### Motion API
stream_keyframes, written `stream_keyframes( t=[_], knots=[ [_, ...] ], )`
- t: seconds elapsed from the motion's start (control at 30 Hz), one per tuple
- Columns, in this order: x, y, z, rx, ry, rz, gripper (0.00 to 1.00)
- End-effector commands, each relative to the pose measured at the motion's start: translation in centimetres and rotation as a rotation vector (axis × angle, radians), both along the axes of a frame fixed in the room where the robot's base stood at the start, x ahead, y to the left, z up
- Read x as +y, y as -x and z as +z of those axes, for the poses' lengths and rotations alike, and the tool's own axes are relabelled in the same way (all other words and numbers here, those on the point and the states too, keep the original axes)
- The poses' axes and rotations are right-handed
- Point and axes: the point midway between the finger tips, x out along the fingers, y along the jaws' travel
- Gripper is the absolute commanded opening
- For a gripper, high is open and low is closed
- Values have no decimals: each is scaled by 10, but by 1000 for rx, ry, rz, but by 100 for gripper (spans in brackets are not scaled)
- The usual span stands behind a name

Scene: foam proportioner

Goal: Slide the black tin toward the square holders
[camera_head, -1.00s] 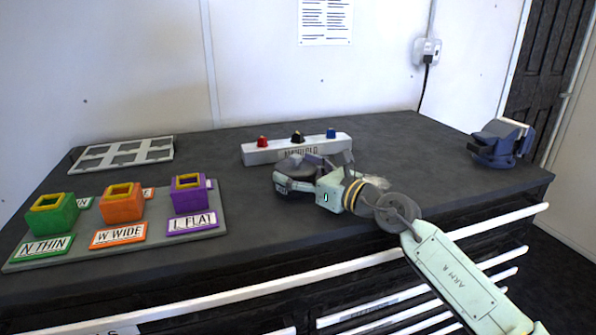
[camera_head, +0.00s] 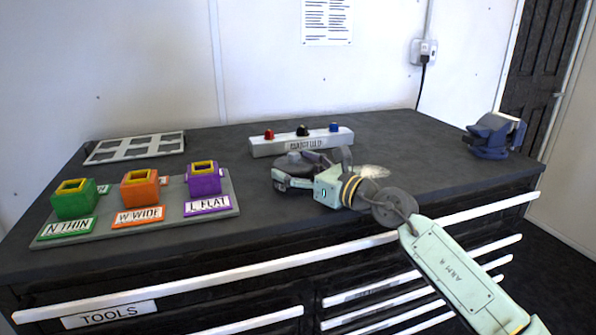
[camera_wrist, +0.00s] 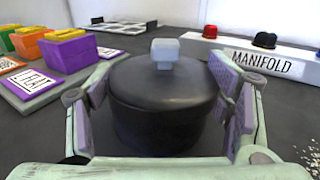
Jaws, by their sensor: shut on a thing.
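The black tin (camera_wrist: 165,112) is round and dark, with a lid and a pale grey knob on top. It stands upright on the dark bench top between the two pads of my gripper (camera_wrist: 170,115), which is shut on it. In the head view the tin (camera_head: 291,161) is partly hidden by my gripper (camera_head: 308,175). The square holders, green (camera_head: 75,202), orange (camera_head: 139,190) and purple (camera_head: 203,180), stand on a grey board (camera_head: 232,206) to the left of the tin, apart from it. Labels N THIN, W WIDE and L FLAT lie in front of them.
The white manifold block (camera_head: 270,147) with red, black and blue knobs stands behind the tin. A pale grid rack (camera_head: 135,147) lies at the back left. A blue vise (camera_head: 492,138) is at the far right. Bare bench lies between tin and board. Pale grains (camera_head: 374,171) lie right of the gripper.

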Motion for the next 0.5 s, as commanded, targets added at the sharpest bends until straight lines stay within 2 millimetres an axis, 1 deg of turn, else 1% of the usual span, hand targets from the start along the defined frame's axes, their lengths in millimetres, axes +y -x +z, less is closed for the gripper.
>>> stream_keyframes(
  t=[0.03, 0.37, 0.4, 0.5],
  knots=[
    [4, 1, -6, 13, 3, 12, 34],
    [5, 1, -5, 13, 3, 12, 34],
    [4, 1, -5, 13, 3, 11, 75],
    [4, 0, -5, 12, 4, 10, 82]
  ],
)
